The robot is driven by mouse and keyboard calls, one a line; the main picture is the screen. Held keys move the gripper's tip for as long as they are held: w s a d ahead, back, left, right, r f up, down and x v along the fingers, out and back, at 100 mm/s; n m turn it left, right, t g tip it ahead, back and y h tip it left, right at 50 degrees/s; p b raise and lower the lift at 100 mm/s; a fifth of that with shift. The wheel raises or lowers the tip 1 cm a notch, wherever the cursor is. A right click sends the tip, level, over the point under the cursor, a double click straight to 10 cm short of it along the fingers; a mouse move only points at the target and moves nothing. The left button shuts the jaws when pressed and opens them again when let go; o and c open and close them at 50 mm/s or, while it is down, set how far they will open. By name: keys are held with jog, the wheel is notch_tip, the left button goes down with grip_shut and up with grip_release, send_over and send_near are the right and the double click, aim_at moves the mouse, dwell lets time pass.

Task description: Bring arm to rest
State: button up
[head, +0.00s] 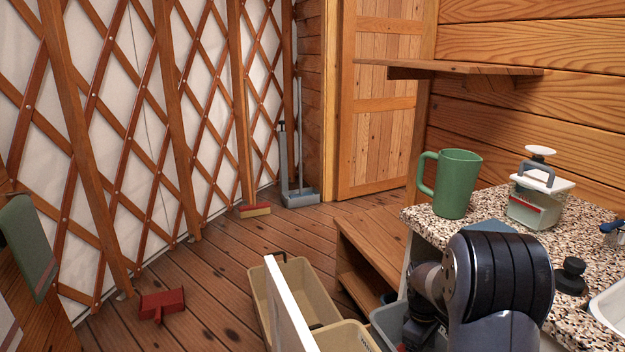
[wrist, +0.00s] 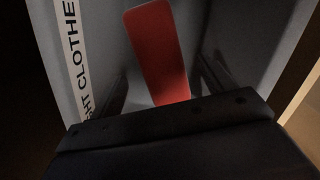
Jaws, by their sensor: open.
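My gripper (wrist: 165,88) is open in the wrist view, its two dark fingers reaching into a grey bin (wrist: 225,25). A flat red piece with a rounded end (wrist: 155,45) shows between and beyond the fingers; I cannot tell whether they touch it. The bin carries a white label with partly visible lettering, "GHT CLOTHE". In the head view my arm (head: 500,285) bends down beside the counter, and my gripper (head: 424,333) is low over the grey bin (head: 385,318), its tips mostly hidden.
The speckled counter (head: 485,215) holds a green mug (head: 457,185), a white-lidded container (head: 533,195) and a black knobbed item (head: 571,275). Beige bins (head: 262,300) and a white panel (head: 290,310) stand left of my arm. A red object (head: 162,304) lies on open floor.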

jog(key=f, duration=0.2)
jog(key=f+b, duration=0.1)
jog(key=f, duration=0.3)
jog(key=shift+s+d+b, duration=0.25)
jog(key=shift+s+b, duration=0.05)
jog(key=shift+b, duration=0.05)
notch_tip(320, 180, up, 19)
jog(key=p, duration=0.6)
jog(key=s+a+r+m+p, duration=0.1)
jog(key=s+a+p, duration=0.1)
jog(key=a, duration=0.5)
jog(key=s+a+r+p, duration=0.1)
jog(key=s+a+p, duration=0.2)
jog(key=a+p, duration=0.2)
jog(key=shift+s+a+r+m, duration=0.2)
jog(key=shift+a+r+m, duration=0.2)
jog(key=shift+a, duration=0.85)
jog(key=shift+f, duration=0.1)
